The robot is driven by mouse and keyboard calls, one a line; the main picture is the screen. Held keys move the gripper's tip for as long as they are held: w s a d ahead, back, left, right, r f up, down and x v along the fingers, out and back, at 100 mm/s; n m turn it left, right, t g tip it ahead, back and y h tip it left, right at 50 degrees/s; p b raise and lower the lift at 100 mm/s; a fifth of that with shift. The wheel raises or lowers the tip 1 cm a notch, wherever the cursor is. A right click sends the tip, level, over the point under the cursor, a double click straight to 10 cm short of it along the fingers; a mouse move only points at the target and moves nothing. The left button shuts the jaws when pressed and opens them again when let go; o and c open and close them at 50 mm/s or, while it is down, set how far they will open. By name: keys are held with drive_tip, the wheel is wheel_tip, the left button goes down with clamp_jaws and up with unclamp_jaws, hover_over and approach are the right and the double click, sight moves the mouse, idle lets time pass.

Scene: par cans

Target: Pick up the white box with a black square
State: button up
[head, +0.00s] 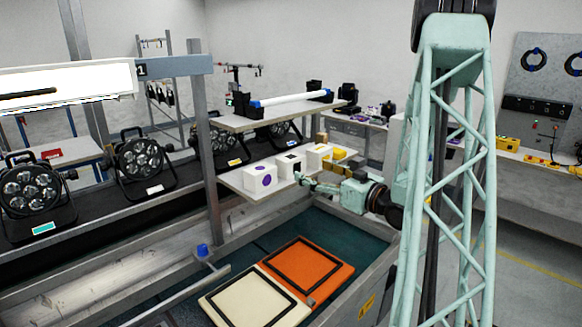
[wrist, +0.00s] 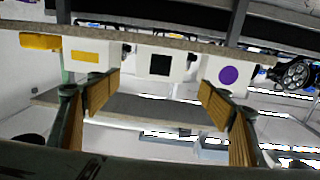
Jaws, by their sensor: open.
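The white box with a black square (head: 285,171) stands on a shelf between two other white boxes in the head view. In the wrist view the same box (wrist: 142,64) is just beyond and between my fingertips, with its black square facing me. My gripper (head: 302,180) is in front of the boxes in the head view. In the wrist view my gripper (wrist: 158,90) is open, with tan-padded fingers apart and nothing between them. The wrist picture looks upside down. Whether a finger touches the box cannot be told.
A white box with a purple circle (head: 261,190) stands left of it, and one with a yellow mark (head: 313,161) right. The shelf board (head: 232,182) carries them; a higher shelf (head: 235,121) is above. Below lie a cream panel (head: 252,301) and an orange panel (head: 309,263).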

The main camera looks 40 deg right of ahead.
sight(297, 164)
drive_tip(key=shift+w, duration=3.25)
drive_tip(key=shift+a, duration=0.1)
drive_tip(key=shift+w+b, duration=0.3)
drive_tip(key=shift+w, duration=2.3)
drive_tip(key=shift+r, duration=0.1)
drive_tip(key=c, duration=1.1)
